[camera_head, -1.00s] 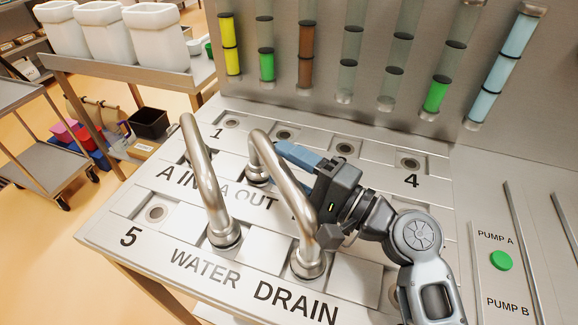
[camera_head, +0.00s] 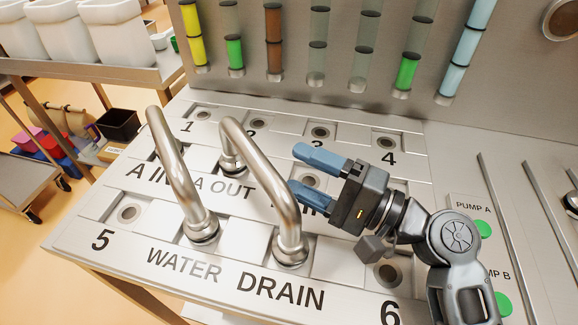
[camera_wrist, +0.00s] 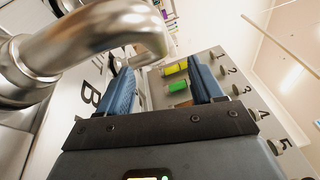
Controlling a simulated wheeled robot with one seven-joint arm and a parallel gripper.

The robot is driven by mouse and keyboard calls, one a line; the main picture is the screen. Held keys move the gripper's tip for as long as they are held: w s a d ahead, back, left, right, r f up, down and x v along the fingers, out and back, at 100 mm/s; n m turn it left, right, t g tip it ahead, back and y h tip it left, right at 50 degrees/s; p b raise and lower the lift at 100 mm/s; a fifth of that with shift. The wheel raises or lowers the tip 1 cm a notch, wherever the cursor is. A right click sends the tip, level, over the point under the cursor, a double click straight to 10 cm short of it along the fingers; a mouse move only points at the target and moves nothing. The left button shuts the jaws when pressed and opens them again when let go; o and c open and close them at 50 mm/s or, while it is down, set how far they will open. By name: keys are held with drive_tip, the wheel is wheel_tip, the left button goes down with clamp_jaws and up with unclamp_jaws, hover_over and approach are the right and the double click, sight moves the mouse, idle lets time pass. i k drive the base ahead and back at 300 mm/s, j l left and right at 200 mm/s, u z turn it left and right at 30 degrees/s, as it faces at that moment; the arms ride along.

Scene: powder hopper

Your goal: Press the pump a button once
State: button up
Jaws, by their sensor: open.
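The green Pump A button (camera_head: 483,229) is on the panel at the right, just below its "PUMP A" label, with my arm close on its left. A second green button (camera_head: 503,303) by the "PUMP B" label is partly hidden by my arm. My gripper (camera_head: 306,172) is open and empty, its two blue fingers pointing left beside the bent pipe at DRAIN (camera_head: 285,200). It is well to the left of the Pump A button. In the wrist view the blue fingers (camera_wrist: 163,90) are spread, with a metal pipe (camera_wrist: 90,40) close by on the left.
A second bent pipe (camera_head: 180,170) runs from near A IN to WATER. Numbered ports lie around the panel. Tubes of coloured material (camera_head: 234,50) stand at the back. Raised metal strips (camera_head: 510,215) flank the pump buttons. White bins (camera_head: 115,30) stand on a trolley at the left.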

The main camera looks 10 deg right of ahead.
sight(485, 230)
drive_tip(key=k+l, duration=0.65)
drive_tip(key=k, duration=0.25)
